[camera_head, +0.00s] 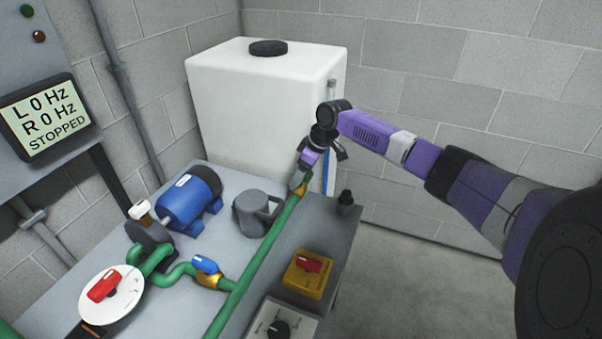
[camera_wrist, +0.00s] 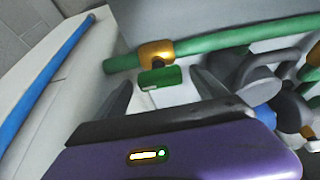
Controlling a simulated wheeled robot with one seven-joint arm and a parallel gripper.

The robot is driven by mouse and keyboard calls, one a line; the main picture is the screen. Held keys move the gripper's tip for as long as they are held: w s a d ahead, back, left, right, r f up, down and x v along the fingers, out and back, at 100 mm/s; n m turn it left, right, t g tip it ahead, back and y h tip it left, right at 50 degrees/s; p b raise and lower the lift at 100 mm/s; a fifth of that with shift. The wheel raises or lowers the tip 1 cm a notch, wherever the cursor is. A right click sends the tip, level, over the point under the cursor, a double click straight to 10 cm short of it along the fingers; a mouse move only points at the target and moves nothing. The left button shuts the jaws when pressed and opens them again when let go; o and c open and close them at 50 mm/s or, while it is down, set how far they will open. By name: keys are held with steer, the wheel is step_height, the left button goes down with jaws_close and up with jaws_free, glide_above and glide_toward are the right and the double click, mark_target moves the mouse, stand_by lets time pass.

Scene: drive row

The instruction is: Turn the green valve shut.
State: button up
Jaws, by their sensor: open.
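The green valve's handle (camera_wrist: 162,78) sits on a brass body (camera_wrist: 155,53) in the green pipe (camera_wrist: 210,42). In the wrist view the handle looks roughly in line with the pipe. The brass body (camera_head: 297,187) also shows in the head view at the pipe's far end, with the handle mostly hidden by my gripper (camera_head: 304,168). In the wrist view my gripper (camera_wrist: 163,88) is open, one finger on each side of the handle. Gaps show between handle and fingers; I see no contact.
A blue-handled valve (camera_head: 206,265) sits nearer on the pipework. A grey jug (camera_head: 250,215), a blue motor (camera_head: 190,199) and a yellow box with a red knob (camera_head: 305,279) stand on the bench. A white tank (camera_head: 240,100) stands behind. The display (camera_head: 47,117) reads "STOPPED".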

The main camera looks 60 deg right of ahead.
steer(key=shift+c, duration=0.2)
steer(key=c, duration=1.3)
